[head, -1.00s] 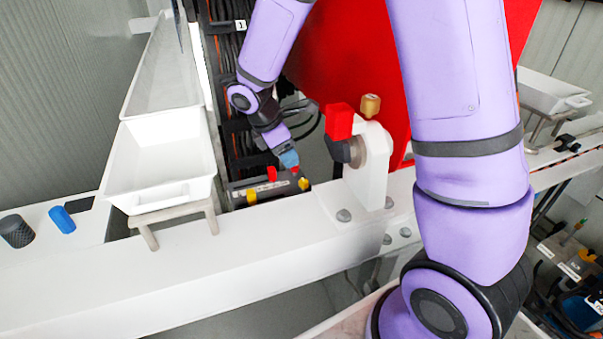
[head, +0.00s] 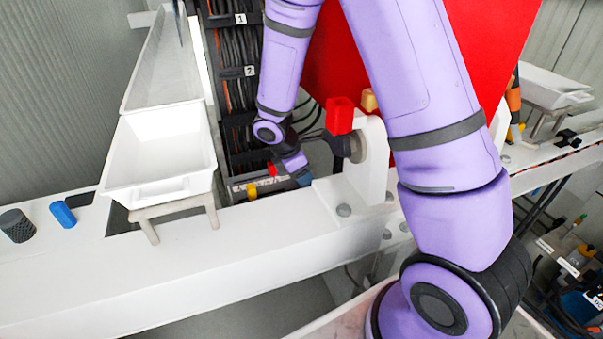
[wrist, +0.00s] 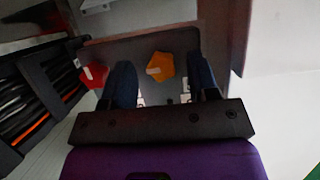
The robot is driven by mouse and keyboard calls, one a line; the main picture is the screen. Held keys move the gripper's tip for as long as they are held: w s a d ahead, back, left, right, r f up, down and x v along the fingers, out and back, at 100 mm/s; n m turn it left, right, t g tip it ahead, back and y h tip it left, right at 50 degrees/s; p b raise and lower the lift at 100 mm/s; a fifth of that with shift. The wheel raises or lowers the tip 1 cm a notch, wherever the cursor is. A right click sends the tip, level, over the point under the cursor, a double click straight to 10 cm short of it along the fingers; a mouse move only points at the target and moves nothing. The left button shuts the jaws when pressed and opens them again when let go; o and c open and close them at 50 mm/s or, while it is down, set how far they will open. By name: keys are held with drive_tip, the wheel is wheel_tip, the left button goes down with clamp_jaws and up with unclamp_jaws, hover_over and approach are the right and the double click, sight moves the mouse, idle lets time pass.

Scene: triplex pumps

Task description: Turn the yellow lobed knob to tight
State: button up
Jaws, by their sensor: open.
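The yellow lobed knob (wrist: 166,68) shows orange-yellow in the wrist view, with a pale mark on its left side. It sits on a dark panel (wrist: 120,48), between the two dark fingers of my gripper (wrist: 163,80). The fingers are open, with a gap on each side of the knob; I cannot tell how deep they reach around it. In the head view my gripper (head: 301,177) is low behind the white beam and covers what lies under it. Small white marks on the panel near the knob are too blurred to read.
A red knob (wrist: 95,76) is just left of my left finger. In the head view a red part (head: 272,169) and a yellow part (head: 251,190) are left of my gripper. A white bracket (head: 366,165) with a red block (head: 340,115) stands close on the right.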

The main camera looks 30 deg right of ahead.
drive_tip(key=c, duration=0.9)
drive_tip(key=shift+c, duration=0.2)
drive_tip(key=shift+m, duration=0.3)
drive_tip(key=m, duration=0.2)
drive_tip(key=m+g, duration=0.1)
drive_tip(key=shift+w+m+g+y, duration=0.15)
drive_tip(key=shift+m+g+y, duration=0.15)
drive_tip(key=shift+m, duration=0.1)
drive_tip(key=m, duration=0.2)
drive_tip(key=m+g+y, duration=0.1)
drive_tip(key=m, duration=0.1)
drive_tip(key=shift+w+d+m, duration=0.1)
drive_tip(key=shift+d+m, duration=0.1)
drive_tip(key=shift+m, duration=0.1)
drive_tip(key=m, duration=0.2)
drive_tip(key=m+g+y, duration=0.1)
drive_tip(key=m, duration=0.1)
drive_tip(key=shift+d+y, duration=0.1)
drive_tip(key=shift+y, duration=0.2)
drive_tip(key=shift+d+m+y, duration=0.15)
drive_tip(key=shift+m+y, duration=0.75)
drive_tip(key=shift+m, duration=1.5)
